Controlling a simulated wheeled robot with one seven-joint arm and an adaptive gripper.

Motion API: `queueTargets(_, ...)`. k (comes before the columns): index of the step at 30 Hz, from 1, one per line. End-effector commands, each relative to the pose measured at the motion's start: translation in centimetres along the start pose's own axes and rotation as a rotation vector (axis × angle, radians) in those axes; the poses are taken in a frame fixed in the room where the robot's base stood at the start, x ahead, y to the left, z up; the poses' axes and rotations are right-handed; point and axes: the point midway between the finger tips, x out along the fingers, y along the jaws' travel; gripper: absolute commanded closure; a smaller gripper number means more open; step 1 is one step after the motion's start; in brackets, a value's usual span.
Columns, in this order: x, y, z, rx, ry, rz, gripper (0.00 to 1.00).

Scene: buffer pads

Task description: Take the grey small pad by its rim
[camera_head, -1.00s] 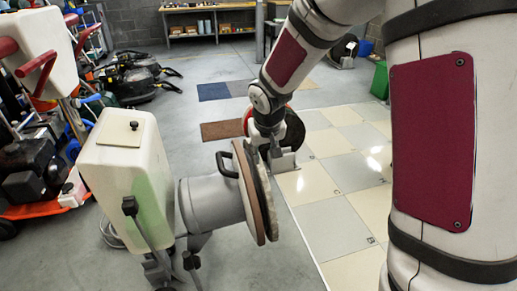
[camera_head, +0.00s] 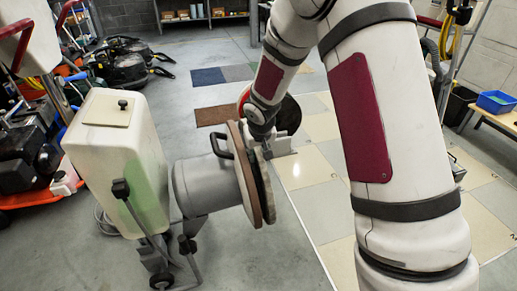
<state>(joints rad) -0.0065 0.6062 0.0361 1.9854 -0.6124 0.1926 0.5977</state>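A floor machine with a cream tank (camera_head: 115,150) leans back so that its round head faces right. On the head are a brown disc (camera_head: 246,180) and, against its right face, a greyish pad (camera_head: 265,190) seen nearly edge-on. This may be the grey small pad; its size and face cannot be judged. My gripper (camera_head: 268,150) is at the upper rim of this pad, small and partly merged with it in the picture. Whether its fingers touch or straddle the rim cannot be told, nor whether they are open or shut.
A dark round disc with a red edge (camera_head: 289,115) stands behind my wrist. Pale floor tiles (camera_head: 308,173) lie to the right of the machine. Mats (camera_head: 210,76) lie farther back. A blue bin (camera_head: 495,102) stands on a table at right. Grey floor in front is clear.

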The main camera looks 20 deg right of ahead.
Motion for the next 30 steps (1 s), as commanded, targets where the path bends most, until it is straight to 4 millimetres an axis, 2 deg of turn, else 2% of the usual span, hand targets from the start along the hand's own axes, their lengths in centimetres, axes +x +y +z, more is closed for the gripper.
queueTargets(9, 0.2, 0.0, 0.0, 0.000, 0.000, 0.000, 0.69)
queueTargets(11, 0.2, 0.0, 0.0, 0.000, 0.000, 0.000, 0.80)
queueTargets(13, 0.2, 0.0, 0.0, -0.001, 0.000, 0.000, 0.96)
queueTargets(14, 0.2, 0.0, 0.0, -0.001, 0.000, 0.000, 1.00)
queueTargets(20, 0.2, 0.1, 0.0, 0.000, 0.001, 0.000, 1.00)
queueTargets(30, 0.1, 1.6, -0.1, 0.001, 0.000, 0.000, 1.00)
